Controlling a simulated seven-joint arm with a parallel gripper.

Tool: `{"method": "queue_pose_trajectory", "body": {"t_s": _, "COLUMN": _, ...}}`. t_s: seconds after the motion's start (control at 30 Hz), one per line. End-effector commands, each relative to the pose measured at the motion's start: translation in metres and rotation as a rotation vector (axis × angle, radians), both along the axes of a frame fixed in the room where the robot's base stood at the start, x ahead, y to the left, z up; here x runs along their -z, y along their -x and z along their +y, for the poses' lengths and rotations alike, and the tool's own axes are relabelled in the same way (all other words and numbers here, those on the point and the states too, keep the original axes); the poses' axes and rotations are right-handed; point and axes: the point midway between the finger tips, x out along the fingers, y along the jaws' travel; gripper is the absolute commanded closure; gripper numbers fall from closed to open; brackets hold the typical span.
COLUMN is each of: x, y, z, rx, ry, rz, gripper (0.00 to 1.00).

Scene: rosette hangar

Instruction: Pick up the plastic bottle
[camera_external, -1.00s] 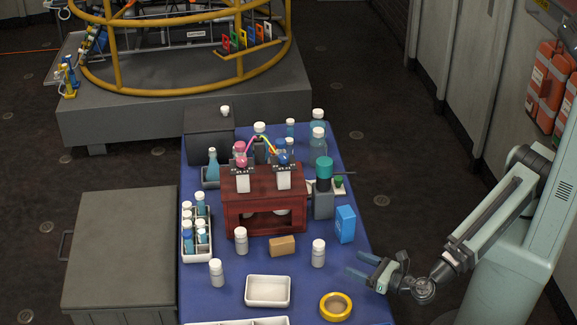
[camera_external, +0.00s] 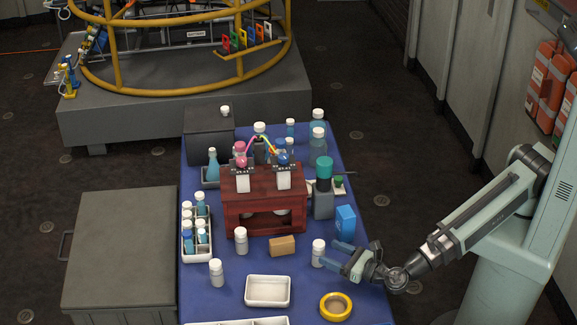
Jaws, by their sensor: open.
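A small white plastic bottle (camera_external: 318,254) with a white cap stands upright on the blue table, right of the tan block. My gripper (camera_external: 329,254) is open and empty just to its right, with its blue fingertips pointing left toward it. One fingertip overlaps the bottle's lower edge in this view; I cannot tell if they touch. Similar white bottles stand to the left, one (camera_external: 241,241) before the red stand and one (camera_external: 216,272) nearer the front. Nothing shows which is the task's bottle.
A blue box (camera_external: 345,223) stands just behind my gripper. A tan block (camera_external: 283,246), a white tray (camera_external: 268,303) and a yellow tape ring (camera_external: 335,318) lie nearby. The red stand (camera_external: 232,222) blocks the table's middle. A bottle rack (camera_external: 188,259) is at left.

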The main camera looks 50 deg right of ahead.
Motion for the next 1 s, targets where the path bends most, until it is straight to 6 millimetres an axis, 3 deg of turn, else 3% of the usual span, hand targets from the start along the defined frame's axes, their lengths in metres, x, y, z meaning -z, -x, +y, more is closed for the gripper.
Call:
{"method": "queue_pose_trajectory", "body": {"t_s": 0.17, "x": 0.0, "y": -0.01, "z": 0.002, "rx": 0.001, "ry": 0.0, "rz": 0.0, "gripper": 0.33}}
{"method": "queue_pose_trajectory", "body": {"t_s": 0.5, "x": -0.002, "y": -0.049, "z": 0.006, "rx": 0.001, "ry": -0.001, "rz": -0.001, "gripper": 0.33}}
{"method": "queue_pose_trajectory", "body": {"t_s": 0.77, "x": -0.002, "y": -0.051, "z": 0.005, "rx": -0.001, "ry": 0.0, "rz": 0.0, "gripper": 0.33}}
{"method": "queue_pose_trajectory", "body": {"t_s": 1.0, "x": -0.002, "y": -0.051, "z": 0.005, "rx": -0.001, "ry": 0.0, "rz": 0.0, "gripper": 0.55}}
